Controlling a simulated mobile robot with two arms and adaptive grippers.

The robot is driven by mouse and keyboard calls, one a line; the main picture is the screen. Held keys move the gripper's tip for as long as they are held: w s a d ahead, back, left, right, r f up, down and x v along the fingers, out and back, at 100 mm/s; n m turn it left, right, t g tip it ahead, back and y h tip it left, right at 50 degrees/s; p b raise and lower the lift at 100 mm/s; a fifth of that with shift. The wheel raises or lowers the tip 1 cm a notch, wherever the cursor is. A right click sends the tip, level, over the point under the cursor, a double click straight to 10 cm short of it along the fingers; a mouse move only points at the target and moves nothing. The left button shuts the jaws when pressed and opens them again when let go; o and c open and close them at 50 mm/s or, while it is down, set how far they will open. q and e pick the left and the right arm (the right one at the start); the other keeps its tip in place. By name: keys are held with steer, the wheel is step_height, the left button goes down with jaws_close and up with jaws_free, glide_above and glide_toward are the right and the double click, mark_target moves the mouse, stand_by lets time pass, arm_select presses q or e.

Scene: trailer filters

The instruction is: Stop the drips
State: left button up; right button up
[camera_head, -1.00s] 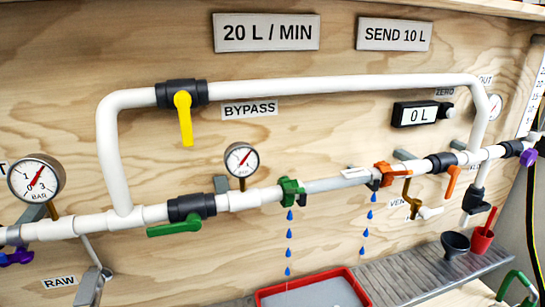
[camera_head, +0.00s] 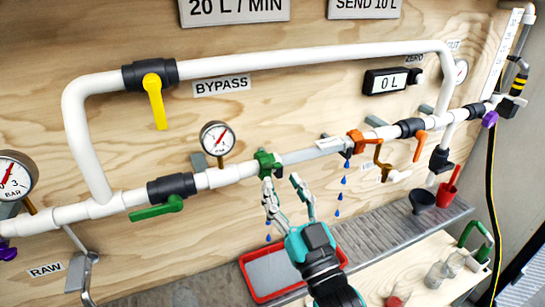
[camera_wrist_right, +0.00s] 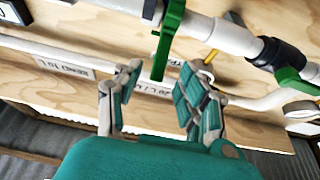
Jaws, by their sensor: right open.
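A green clamp (camera_head: 267,163) sits on the main pipe at the left end of a grey pipe section (camera_head: 315,149). An orange clamp (camera_head: 358,141) sits at its right end. Blue drops (camera_head: 340,190) fall below the orange clamp; a drop also shows beside my gripper under the green one. My right gripper (camera_head: 284,184) is open and empty, just below the green clamp. In the right wrist view the green clamp's arm (camera_wrist_right: 168,42) reaches between the two open fingers, with gaps visible on both sides. My left gripper is out of view.
A red-rimmed tray (camera_head: 257,292) lies below. Yellow bypass (camera_head: 155,102), green (camera_head: 157,209) and orange (camera_head: 420,145) valve levers are on the pipes. A pressure gauge (camera_head: 217,137) rises left of the green clamp.

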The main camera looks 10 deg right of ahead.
mark_target(273, 165)
steer(key=p+x, duration=0.1)
steer(key=x, duration=0.4)
steer(key=shift+w+r, duration=0.1)
steer(key=shift+w, duration=0.2)
steer(key=shift+a, duration=0.1)
jaws_close()
